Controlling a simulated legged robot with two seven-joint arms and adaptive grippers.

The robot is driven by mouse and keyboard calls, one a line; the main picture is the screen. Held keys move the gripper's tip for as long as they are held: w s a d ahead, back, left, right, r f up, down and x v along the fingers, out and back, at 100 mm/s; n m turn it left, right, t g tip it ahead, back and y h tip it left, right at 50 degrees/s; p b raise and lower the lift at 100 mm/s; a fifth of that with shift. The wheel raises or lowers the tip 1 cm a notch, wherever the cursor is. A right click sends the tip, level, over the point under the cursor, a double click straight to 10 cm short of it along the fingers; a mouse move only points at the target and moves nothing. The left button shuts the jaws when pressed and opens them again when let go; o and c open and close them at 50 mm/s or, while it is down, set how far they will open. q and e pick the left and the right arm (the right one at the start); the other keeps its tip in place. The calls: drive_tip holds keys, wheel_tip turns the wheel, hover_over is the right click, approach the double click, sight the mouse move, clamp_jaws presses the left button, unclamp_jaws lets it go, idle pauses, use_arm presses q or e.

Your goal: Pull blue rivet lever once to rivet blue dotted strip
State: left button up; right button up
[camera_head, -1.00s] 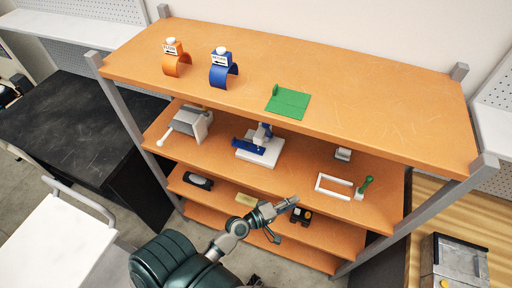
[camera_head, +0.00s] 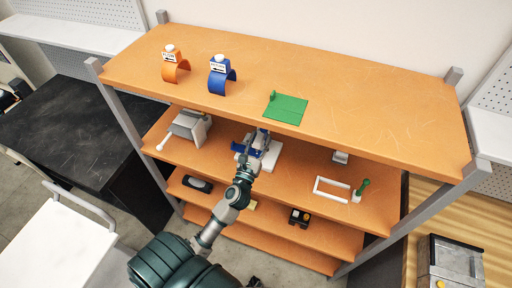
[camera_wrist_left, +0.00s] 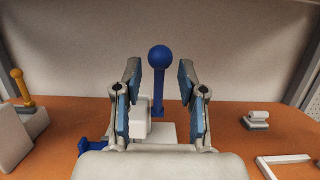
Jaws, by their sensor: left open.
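The blue rivet lever (camera_wrist_left: 159,80) stands upright with a round ball knob in the left wrist view. My left gripper (camera_wrist_left: 159,98) is open, with one finger on each side of the lever, apart from it as far as I can tell. In the head view my left gripper (camera_head: 246,150) is at the riveting device, whose white base (camera_head: 271,158) shows on the second shelf. A blue part (camera_wrist_left: 92,149) shows at the lower left of the wrist view; I cannot tell whether it is the dotted strip. My right gripper is not in view.
The orange top shelf (camera_head: 370,110) overhangs the second shelf. A grey device (camera_head: 190,126) stands left of the gripper, a white frame (camera_head: 331,190) to the right.

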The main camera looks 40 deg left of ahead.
use_arm(q)
drive_tip(key=x, duration=0.2)
drive_tip(key=shift+w+r, duration=0.1)
drive_tip(key=shift+w, duration=0.2)
drive_tip(key=shift+w+a, duration=0.1)
drive_tip(key=c, duration=0.6)
drive_tip(key=shift+s+d+f+b, duration=0.2)
drive_tip(key=shift+s+f, duration=0.15)
drive_tip(key=shift+s, duration=0.2)
drive_tip(key=shift+s+d+f+b, duration=0.1)
drive_tip(key=shift+s+f+b, duration=0.1)
drive_tip(key=shift+s+f, duration=0.3)
drive_tip(key=shift+s+r, duration=0.1)
drive_tip(key=p+x, duration=0.1)
drive_tip(key=x, duration=0.1)
drive_tip(key=r+p+x, duration=0.1)
drive_tip(key=x, duration=0.2)
drive_tip(key=shift+s+p, duration=0.1)
drive_tip(key=shift+p, duration=0.3)
